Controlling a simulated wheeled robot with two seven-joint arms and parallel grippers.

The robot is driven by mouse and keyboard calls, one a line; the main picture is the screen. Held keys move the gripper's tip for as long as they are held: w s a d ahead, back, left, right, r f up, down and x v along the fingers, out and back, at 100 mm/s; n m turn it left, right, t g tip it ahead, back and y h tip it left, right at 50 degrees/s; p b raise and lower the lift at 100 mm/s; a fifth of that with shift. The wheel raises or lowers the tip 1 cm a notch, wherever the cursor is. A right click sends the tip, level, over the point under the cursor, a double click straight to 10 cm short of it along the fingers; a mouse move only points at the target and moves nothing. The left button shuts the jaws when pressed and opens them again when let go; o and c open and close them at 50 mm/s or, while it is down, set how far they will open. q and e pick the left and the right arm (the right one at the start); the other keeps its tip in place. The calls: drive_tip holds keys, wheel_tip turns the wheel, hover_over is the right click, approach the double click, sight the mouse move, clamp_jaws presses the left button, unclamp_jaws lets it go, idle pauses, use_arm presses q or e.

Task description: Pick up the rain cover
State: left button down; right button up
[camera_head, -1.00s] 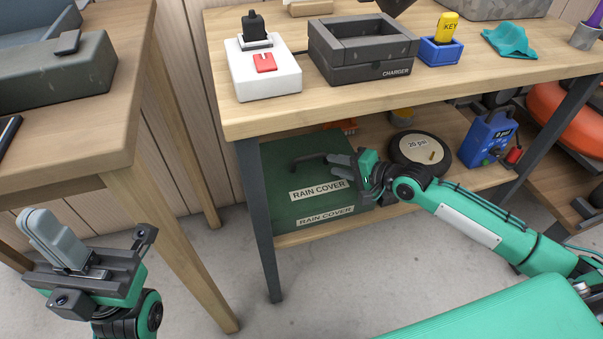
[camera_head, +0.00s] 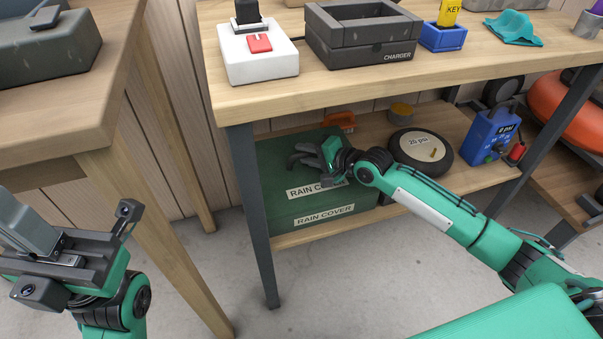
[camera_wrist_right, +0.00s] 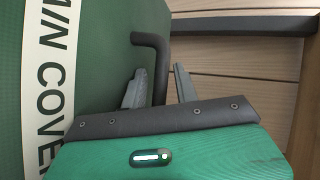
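The rain cover is a green case (camera_head: 275,190) with white "RAIN COVER" labels and a dark handle (camera_head: 293,161) on top, on the low shelf under the workbench. My right gripper (camera_head: 310,155) is at the handle, its fingers partly overlapping it in the head view. In the right wrist view its two fingers are apart, with the handle (camera_wrist_right: 151,43) running between them, closer to the left finger. Contact cannot be told. The case (camera_wrist_right: 105,60) fills the left of that view. My left gripper (camera_head: 28,228) is at the lower left, empty, its fingers seemingly together.
The workbench top (camera_head: 310,88) overhangs the shelf; its dark leg (camera_head: 250,215) stands left of the case. A round 20 psi item (camera_head: 420,150) and a blue pump (camera_head: 490,136) sit to the right. A wooden table (camera_head: 105,110) stands left. Floor in front is clear.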

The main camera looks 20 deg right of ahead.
clamp_jaws()
idle(0.3)
